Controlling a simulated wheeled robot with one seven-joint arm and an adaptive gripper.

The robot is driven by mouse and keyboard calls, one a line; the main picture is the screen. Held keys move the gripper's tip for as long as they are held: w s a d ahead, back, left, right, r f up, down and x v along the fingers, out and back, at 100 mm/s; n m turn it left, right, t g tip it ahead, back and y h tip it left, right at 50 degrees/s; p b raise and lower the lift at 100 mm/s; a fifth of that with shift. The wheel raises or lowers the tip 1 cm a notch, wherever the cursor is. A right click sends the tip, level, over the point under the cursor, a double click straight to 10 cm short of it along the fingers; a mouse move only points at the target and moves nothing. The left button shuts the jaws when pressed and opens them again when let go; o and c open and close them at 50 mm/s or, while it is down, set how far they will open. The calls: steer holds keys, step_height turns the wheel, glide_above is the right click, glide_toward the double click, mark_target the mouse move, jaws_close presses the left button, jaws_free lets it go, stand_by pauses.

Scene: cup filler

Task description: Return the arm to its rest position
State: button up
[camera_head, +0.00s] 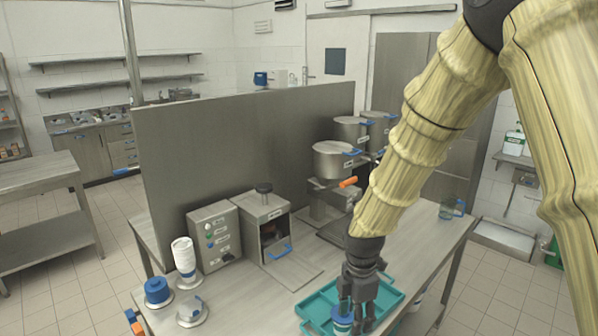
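My arm comes in from the top right and reaches down to the table. My gripper (357,312) points down over the teal tray (316,306) at the table's front. Its dark fingers look spread apart. A blue and white cup (342,325) stands in the tray at the left finger, which overlaps it in this view. I cannot tell whether the finger touches the cup. The picture's bottom edge is close below the cup and fingers.
A grey control box (214,233) and an open-fronted machine (263,222) stand left of the tray. White stacked cups (184,254) and a blue lidded piece (157,291) stand at front left. Steel pots (333,160) are behind my arm. A tall metal panel (240,135) backs the table.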

steer(key=s+d+f+m+b, duration=0.15)
steer(key=s+f+m, duration=0.3)
steer(key=f, duration=0.45)
steer(key=s+d+f+m+y+b, duration=0.1)
steer(key=s+f+m+b, duration=0.15)
steer(key=s+f, duration=0.4)
steer(key=s+d+f+m+b, duration=0.1)
steer(key=s+f+m, duration=0.25)
steer(key=f, duration=0.75)
steer(key=s+d+f+m+b, duration=0.1)
steer(key=s+d+f+m, duration=0.2)
steer(key=s+f+m, duration=0.2)
steer(key=s+d+f+m+b, duration=0.2)
steer(key=s+f+m, duration=0.4)
steer(key=s, duration=0.8)
step_height(320, 180, down, 3)
steer(key=shift+s+d+r+h, duration=0.15)
steer(key=shift+d+h, duration=0.25)
